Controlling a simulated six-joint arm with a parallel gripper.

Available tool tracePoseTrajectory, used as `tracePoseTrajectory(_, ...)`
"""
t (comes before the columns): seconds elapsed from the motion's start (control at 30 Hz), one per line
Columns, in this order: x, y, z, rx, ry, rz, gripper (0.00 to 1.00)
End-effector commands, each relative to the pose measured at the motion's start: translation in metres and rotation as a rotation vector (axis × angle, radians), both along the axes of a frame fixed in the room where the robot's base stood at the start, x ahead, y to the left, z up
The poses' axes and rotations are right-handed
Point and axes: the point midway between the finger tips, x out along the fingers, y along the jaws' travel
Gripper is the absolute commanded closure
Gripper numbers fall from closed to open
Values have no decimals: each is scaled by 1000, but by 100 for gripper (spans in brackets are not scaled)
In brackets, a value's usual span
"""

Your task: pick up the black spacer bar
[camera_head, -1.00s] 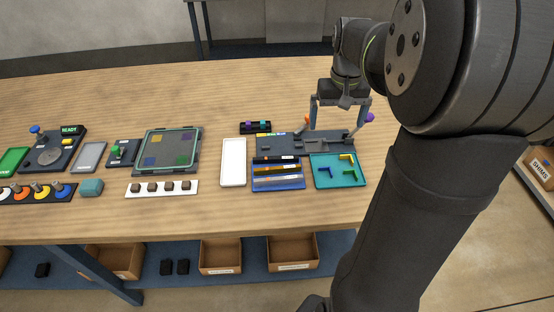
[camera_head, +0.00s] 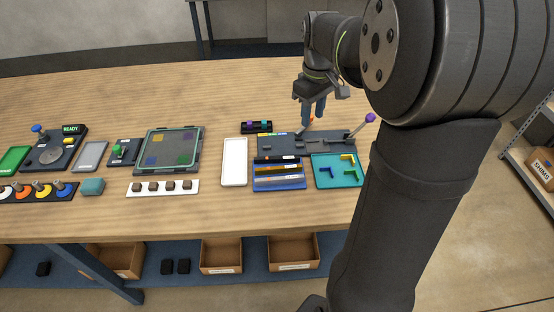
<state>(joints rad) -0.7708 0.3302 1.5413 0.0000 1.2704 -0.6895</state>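A thin black bar (camera_head: 277,160), which looks like the black spacer bar, lies across the top slot of the blue tray (camera_head: 279,187). An orange-yellow bar and pale bars lie below it in the same tray. My gripper (camera_head: 313,119) is above the back of the grey fixture (camera_head: 290,146), up and to the right of the black bar. The gripper does not touch the black bar.
A teal tray (camera_head: 352,185) with yellow and blue L-shaped pieces is right of the blue tray. A purple-knobbed lever (camera_head: 361,127) rises from the grey fixture. A white tray (camera_head: 234,162) is at left. A small black block (camera_head: 256,127) with coloured knobs stands behind.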

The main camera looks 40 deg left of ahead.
Motion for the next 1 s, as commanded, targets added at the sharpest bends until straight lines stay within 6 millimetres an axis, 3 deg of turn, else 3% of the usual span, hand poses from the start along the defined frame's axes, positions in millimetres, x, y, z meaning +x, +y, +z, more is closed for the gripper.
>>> tracePoseTrajectory(0.2,-28,47,1,0,0,525,64)
tracePoseTrajectory(0.4,-44,69,2,0,0,807,64)
tracePoseTrajectory(0.53,-47,73,-2,-1,1,865,64)
tracePoseTrajectory(0.63,-47,73,-15,-1,4,870,64)
tracePoseTrajectory(1.0,-47,73,-95,-2,5,866,64)
